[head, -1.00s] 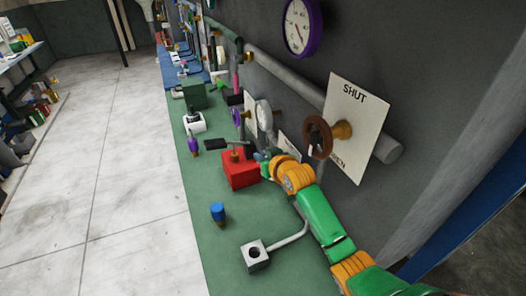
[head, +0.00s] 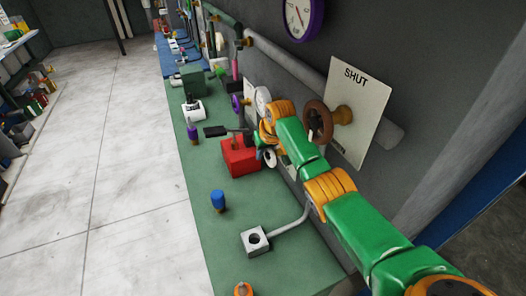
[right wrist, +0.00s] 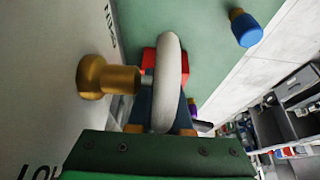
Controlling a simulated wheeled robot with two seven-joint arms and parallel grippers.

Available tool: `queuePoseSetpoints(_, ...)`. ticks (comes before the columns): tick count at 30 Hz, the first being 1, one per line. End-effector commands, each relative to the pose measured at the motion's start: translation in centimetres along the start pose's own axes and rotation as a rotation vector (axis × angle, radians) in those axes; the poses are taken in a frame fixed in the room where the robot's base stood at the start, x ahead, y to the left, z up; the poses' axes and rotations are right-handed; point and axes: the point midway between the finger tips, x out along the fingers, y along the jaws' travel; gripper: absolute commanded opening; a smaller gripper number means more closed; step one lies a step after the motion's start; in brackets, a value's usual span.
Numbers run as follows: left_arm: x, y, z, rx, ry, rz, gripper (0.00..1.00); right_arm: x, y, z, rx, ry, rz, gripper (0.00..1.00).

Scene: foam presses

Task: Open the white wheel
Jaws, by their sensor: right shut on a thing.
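The white wheel (right wrist: 168,80) is seen edge-on in the right wrist view, on a brass stem (right wrist: 110,79) from the wall sign. In the head view a white rim (head: 270,158) shows just below the gripper, beside the red block; the arm hides most of it. My right gripper (right wrist: 160,130) has its two fingers on either side of the wheel's rim and is shut on it. In the head view the right gripper (head: 264,146) is small and partly hidden by its own wrist. My left gripper is not in view.
The red block (head: 240,157) stands close to the gripper. A brown wheel (head: 318,121) on a SHUT sign (head: 358,95) is right of the arm. A blue knob (head: 218,200) and grey block (head: 255,241) are nearer.

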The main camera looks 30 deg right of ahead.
Motion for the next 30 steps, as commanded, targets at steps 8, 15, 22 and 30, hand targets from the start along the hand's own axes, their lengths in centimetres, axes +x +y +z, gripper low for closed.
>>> queuePoseSetpoints(8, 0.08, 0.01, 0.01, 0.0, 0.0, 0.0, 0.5, 0.26, -0.02, 0.35, -0.001, -0.037, 0.0, 0.0)
queuePoseSetpoints(15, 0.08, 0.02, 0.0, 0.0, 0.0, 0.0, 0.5, 0.3, -0.02, 0.4, -0.001, -0.038, 0.0, 0.0)
queuePoseSetpoints(22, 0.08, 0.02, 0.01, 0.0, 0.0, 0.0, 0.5, 0.27, -0.02, 0.35, -0.001, -0.036, 0.0, 0.47)
queuePoseSetpoints(30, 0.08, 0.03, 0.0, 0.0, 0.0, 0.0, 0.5, 0.13, 0.0, 0.23, 0.0, -0.033, 0.0, 0.47)
